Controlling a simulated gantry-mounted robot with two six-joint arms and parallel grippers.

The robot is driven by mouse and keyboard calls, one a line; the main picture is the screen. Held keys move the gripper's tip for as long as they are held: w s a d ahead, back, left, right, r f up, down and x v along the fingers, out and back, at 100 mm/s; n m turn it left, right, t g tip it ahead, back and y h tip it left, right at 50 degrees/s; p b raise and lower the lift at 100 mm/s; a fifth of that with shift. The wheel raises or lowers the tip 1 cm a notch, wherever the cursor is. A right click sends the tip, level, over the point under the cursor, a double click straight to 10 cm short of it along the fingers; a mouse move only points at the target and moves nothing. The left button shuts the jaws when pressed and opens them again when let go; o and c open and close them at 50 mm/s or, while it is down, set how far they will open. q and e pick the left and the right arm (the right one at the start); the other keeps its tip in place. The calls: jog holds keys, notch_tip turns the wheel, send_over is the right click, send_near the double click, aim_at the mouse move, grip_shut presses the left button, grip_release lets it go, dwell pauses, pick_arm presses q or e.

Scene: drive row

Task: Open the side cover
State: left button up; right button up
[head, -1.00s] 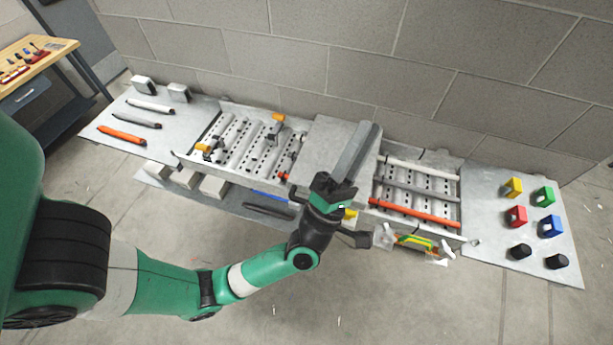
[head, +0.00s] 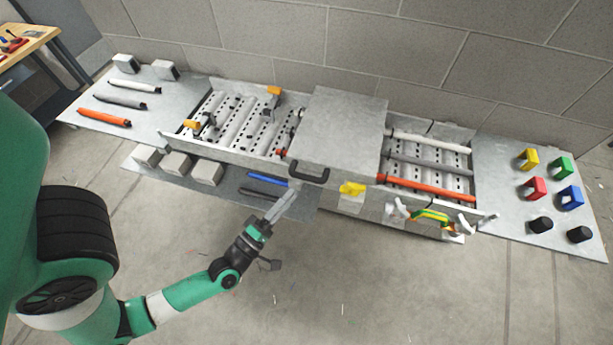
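The grey box-shaped cover (head: 345,122) sits over the middle of the long drive row. A black handle (head: 311,173) is on its front side near the left corner, and a yellow latch-like part (head: 352,188) is on the front to the right. I cannot tell which panel is the side cover; no panel stands visibly open. My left gripper (head: 286,203) is in front of and below the handle, its long grey fingers pointing up and right towards it. Its fingers show nearly edge-on, so their opening is unclear. Contact with the handle is not clear. My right gripper is not in view.
Left of the cover is an open bay with rollers (head: 240,122). Right of it are white, grey and orange rods (head: 428,186) and a yellow-green cable (head: 432,215). Side plates hold rods and coloured blocks (head: 535,187). A blue rod (head: 267,180) lies on a low shelf.

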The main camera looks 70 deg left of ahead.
aim_at(307, 175)
pick_arm(q)
jog(key=x, duration=0.8)
jog(key=shift+r, duration=0.1)
grip_shut()
dwell(1.0)
